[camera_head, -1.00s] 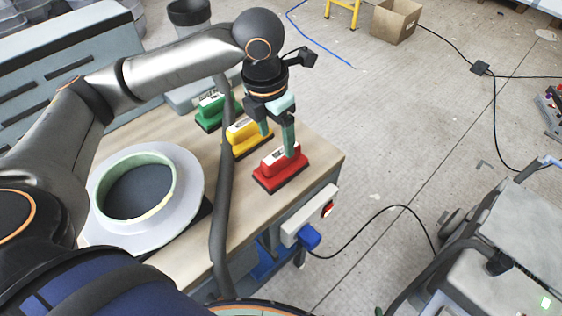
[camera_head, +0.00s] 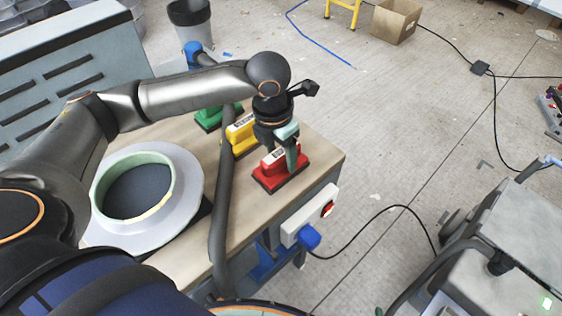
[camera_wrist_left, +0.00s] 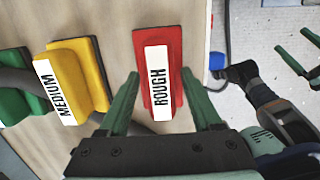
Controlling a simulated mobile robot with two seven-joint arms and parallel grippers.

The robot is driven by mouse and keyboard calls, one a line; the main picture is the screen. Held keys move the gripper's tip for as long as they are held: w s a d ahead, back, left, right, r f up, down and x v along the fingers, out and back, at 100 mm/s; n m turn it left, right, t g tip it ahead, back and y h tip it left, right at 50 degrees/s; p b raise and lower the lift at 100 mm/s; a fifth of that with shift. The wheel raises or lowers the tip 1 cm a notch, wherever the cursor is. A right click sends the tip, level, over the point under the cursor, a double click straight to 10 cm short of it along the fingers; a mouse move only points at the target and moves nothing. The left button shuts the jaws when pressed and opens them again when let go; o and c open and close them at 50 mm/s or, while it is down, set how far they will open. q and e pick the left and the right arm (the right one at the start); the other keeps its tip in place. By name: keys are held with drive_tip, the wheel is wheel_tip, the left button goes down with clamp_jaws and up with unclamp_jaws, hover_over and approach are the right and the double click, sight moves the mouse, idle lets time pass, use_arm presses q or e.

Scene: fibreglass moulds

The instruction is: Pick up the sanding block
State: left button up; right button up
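The red sanding block (camera_head: 283,177), labelled ROUGH, lies on the wooden bench top near its right edge; it also shows in the left wrist view (camera_wrist_left: 173,45). A yellow block (camera_head: 244,148), labelled MEDIUM (camera_wrist_left: 82,70), and a green block (camera_head: 207,119) lie in a row beyond it. My left gripper (camera_head: 278,151) is over the red block. In the left wrist view its green fingers (camera_wrist_left: 160,73) are spread on either side of the block's near end; contact cannot be made out. My right gripper (camera_wrist_left: 300,50) shows at the wrist view's right edge, fingers apart, empty.
A round white mould ring (camera_head: 191,195) lies on the bench (camera_head: 235,222) to the left. A dark hose rises over the bench beside the blocks. A socket box with a blue plug (camera_head: 309,237) is on the bench's side. A grey machine (camera_head: 480,262) stands at the lower right.

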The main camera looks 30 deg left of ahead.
sight(282, 150)
use_arm(q)
clamp_jaws()
idle(0.3)
idle(0.3)
drive_tip(key=shift+r, duration=0.45)
wheel_tip(282, 150, up, 2)
drive_tip(key=shift+r, duration=0.15)
drive_tip(key=w+d+r, duration=0.2)
drive_tip(key=d+r, duration=0.8)
drive_tip(key=d, duration=0.4)
drive_tip(key=shift+w, duration=0.1)
